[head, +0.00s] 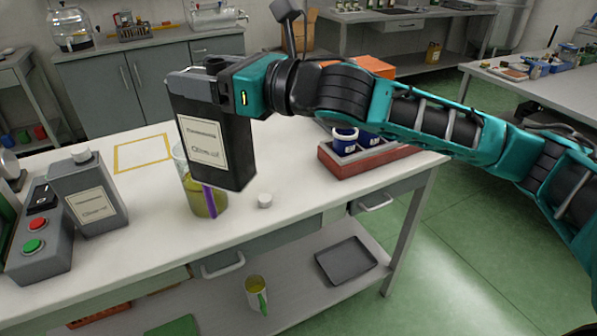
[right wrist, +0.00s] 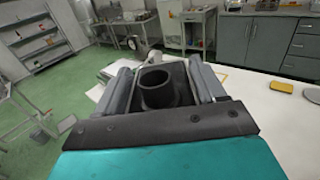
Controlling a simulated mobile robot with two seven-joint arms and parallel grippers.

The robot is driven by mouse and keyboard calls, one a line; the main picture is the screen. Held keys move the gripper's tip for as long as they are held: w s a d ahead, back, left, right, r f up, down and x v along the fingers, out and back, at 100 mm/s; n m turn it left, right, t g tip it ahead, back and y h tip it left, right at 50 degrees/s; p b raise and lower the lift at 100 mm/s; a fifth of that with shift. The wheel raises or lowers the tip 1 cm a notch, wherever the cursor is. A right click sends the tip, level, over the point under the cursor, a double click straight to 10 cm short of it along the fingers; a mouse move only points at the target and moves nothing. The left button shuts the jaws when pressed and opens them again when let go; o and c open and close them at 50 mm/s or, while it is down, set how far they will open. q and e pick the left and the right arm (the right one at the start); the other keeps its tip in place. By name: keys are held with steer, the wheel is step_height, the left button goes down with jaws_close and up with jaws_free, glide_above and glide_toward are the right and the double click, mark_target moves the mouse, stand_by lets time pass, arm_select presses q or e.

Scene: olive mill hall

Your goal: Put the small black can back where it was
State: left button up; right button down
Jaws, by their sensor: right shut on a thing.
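My right gripper (head: 208,84) comes in from the right and is shut on the small black can (head: 214,150), near its top. The can has a pale label and hangs slightly tilted in the picture, in front of the clear jug. In the right wrist view its open round neck (right wrist: 158,88) shows between the two fingers (right wrist: 163,92). A yellow square outline (head: 142,153) is marked on the white table (head: 150,240) to the left of the can, with nothing standing in it. My left gripper is not in view.
A clear jug (head: 208,203) with yellow-green liquid stands partly behind the can. A white cap (head: 265,200) lies beside it. A grey can (head: 92,195) and a button box (head: 38,240) stand at left. A red crate (head: 345,168) with blue-labelled jars is at right.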

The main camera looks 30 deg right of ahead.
steer(key=shift+s+d+f+m+t+h, duration=0.3)
steer(key=shift+s+d, duration=0.1)
steer(key=shift+s, duration=0.1)
steer(key=shift+s+d+f+m+t+h, duration=0.2)
steer(key=shift+s+d+m+h, duration=0.1)
steer(key=shift+s+d, duration=0.15)
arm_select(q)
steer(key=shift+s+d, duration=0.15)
arm_select(e)
steer(key=s+d+f+m+t+h, duration=0.2)
steer(key=s+d+f+m+h, duration=0.6)
steer(key=h, duration=0.8)
steer(key=m, duration=0.2)
steer(key=shift+s+d+f+m+t, duration=0.15)
steer(key=shift+d+f+m+t, duration=0.1)
steer(key=shift+d+m+t, duration=0.15)
